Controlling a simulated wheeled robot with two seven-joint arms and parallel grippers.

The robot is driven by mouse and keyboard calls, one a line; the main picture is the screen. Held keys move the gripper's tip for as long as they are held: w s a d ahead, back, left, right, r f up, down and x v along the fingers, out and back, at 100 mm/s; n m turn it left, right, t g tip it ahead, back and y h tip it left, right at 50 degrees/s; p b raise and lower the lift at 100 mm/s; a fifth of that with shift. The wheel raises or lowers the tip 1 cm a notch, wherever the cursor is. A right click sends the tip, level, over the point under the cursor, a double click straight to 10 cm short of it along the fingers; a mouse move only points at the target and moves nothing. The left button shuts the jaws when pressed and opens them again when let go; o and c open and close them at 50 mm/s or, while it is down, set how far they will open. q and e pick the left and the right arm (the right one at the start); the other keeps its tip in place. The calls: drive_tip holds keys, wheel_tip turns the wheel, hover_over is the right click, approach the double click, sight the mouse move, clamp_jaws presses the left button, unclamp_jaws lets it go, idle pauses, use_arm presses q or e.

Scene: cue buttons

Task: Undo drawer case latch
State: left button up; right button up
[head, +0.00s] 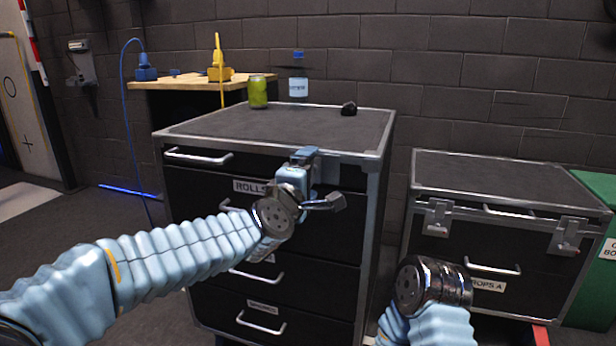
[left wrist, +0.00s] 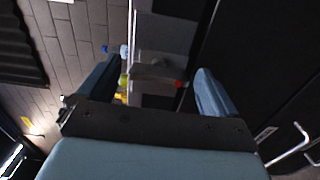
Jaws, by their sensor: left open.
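The tall drawer case (head: 270,128) is dark with metal edges, several drawers and bar handles. My left gripper (head: 306,160) is at its upper front, just below the top edge and right of the ROLLS label. In the left wrist view its two fingers (left wrist: 160,76) are apart, with a grey metal latch plate (left wrist: 155,70) showing beyond and between them. A small red spot is near the right finger. I cannot tell whether the fingers touch the latch. In the head view my gripper hides the latch. My right arm shows at the lower right, but its gripper does not.
A green can (head: 258,92), a bottle (head: 298,82) and a small dark object (head: 349,108) are on or behind the case top. A lower case (head: 500,178) with two front latches stands to the right. A green bin (head: 598,262) is at the right edge.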

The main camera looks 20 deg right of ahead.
use_arm(q)
drive_tip(key=b+v, duration=0.2)
drive_tip(key=v, duration=1.1)
drive_tip(key=shift+s+a, duration=0.25)
drive_tip(key=shift+s, duration=0.1)
